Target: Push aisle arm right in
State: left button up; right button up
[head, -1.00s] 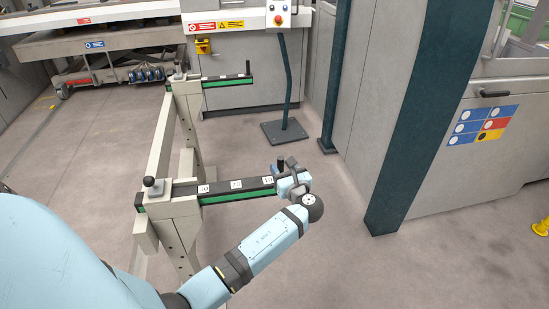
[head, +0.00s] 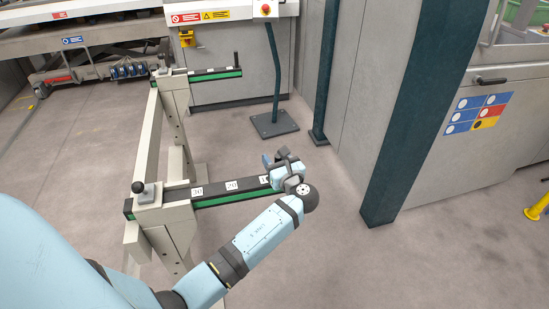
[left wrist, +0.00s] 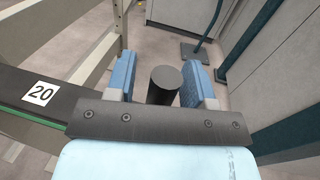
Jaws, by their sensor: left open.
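Two parallel dark arms with green strips stick out to the right from a beige frame. The near arm (head: 215,192) carries white number labels; the far arm (head: 205,76) has an upright black handle (head: 236,58) at its end. I cannot tell from a label which one is the aisle arm right. My left gripper (head: 279,160) is at the right end of the near arm. In the left wrist view its blue fingers are open (left wrist: 160,75), with the near arm's black round handle (left wrist: 165,84) standing between them. Gaps show beside the handle. My right gripper is out of view.
A dark green post (head: 405,120) stands to the right, before a grey machine cabinet (head: 475,140). A pedestal with a dark base plate (head: 274,124) stands behind the gripper. The floor (head: 325,240) right of my left arm is clear.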

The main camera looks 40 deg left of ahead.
pick_arm(q)
grip_shut()
jog(key=shift+s+a+r, duration=0.1)
jog(key=shift+s+a, duration=0.05)
jog(key=s+a+p, duration=0.1)
jog(key=p, duration=0.1)
jog(key=s+a+p, duration=0.1)
jog(key=s+p, duration=0.1)
jog(key=s+a+p, duration=0.2)
jog(key=shift+a+r, duration=0.1)
jog(key=shift+r, duration=0.3)
jog(key=p, duration=0.7)
send_over(203, 186)
jog(key=shift+w+d+f, duration=0.3)
jog(key=shift+w+d, duration=0.1)
jog(key=shift+d, duration=0.05)
jog(key=shift+s+a+f, duration=0.1)
jog(key=shift+s+a, duration=0.25)
jog(key=shift+s, duration=0.05)
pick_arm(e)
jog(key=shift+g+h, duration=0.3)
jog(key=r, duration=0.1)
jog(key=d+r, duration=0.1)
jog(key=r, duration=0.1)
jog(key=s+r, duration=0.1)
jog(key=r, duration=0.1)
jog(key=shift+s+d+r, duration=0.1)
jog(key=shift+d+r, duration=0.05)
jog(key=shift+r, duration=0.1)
